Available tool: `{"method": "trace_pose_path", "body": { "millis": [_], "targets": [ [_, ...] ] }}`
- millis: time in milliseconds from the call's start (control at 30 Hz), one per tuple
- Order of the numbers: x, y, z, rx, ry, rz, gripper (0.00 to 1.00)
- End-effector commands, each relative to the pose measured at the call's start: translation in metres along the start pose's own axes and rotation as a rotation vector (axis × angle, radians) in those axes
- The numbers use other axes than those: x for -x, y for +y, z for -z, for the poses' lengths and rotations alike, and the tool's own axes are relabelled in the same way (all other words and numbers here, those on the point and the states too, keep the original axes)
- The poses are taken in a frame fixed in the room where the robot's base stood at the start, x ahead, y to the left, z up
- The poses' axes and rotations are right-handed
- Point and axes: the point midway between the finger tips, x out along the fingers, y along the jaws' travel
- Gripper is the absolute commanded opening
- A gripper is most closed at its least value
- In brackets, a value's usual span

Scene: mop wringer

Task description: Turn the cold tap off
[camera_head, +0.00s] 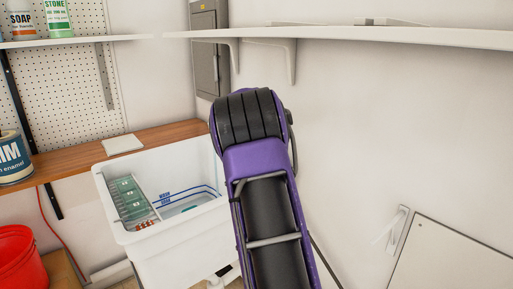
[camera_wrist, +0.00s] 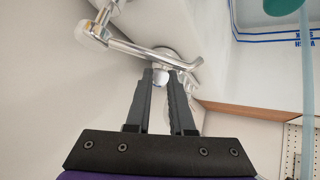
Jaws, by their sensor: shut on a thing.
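In the wrist view my gripper (camera_wrist: 163,72) reaches up from the bottom edge, its two dark fingers close together. It is shut on a small pale tap handle (camera_wrist: 160,80), which is mostly hidden between the fingers. I take this for the cold tap, but no colour mark shows. Chrome tap pipework (camera_wrist: 135,46) lies just beyond the fingertips, with a round fitting (camera_wrist: 93,33) at upper left. A pale blue, see-through upright streak (camera_wrist: 306,90), perhaps running water, crosses the right side. In the head view my purple arm hides the tap and gripper.
A white sink (camera_head: 180,252) holding a green ribbed board (camera_head: 130,198) stands left of my arm. A wooden bench (camera_head: 75,160) with a white pad (camera_head: 122,144) runs behind it. A red bucket (camera_head: 18,258) is at lower left. A white shelf (camera_head: 350,37) overhangs the arm.

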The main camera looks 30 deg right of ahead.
Motion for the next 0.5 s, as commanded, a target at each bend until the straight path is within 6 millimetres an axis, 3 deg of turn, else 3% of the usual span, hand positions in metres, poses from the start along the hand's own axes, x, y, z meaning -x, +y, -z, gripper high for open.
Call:
{"method": "trace_pose_path", "body": {
  "millis": [500],
  "targets": [
    [-0.007, 0.033, -0.002, 0.24, 0.067, 0.247, 0.0]
  ]
}}
